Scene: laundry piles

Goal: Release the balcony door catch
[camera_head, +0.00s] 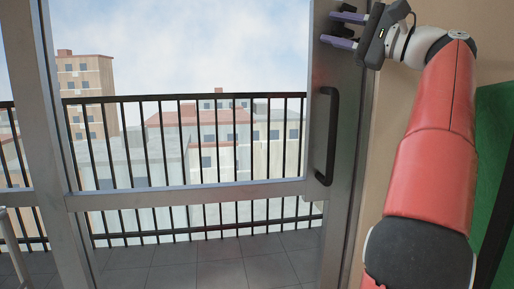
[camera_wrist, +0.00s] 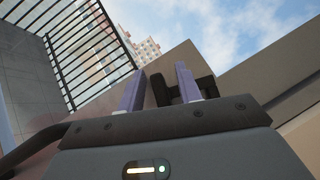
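The balcony door's grey metal frame (camera_head: 187,194) with large clear panes fills the left and middle of the head view. A black vertical pull handle (camera_head: 331,136) is on its right stile. My gripper (camera_head: 329,27) is above the handle, at the upper part of the stile, its purple fingers apart and pointing left. In the wrist view my gripper (camera_wrist: 160,68) also shows spread fingers. A dark blocky piece (camera_wrist: 161,93), perhaps the door catch, shows between and behind them, partly hidden by the right finger. I cannot tell whether they touch it.
A black balcony railing (camera_head: 180,97) and grey tiled floor (camera_head: 200,262) lie beyond the door, with buildings behind. A beige wall (camera_head: 490,45) and a green panel (camera_head: 492,150) are at the right. A pale leg-like object (camera_head: 14,240) stands at lower left.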

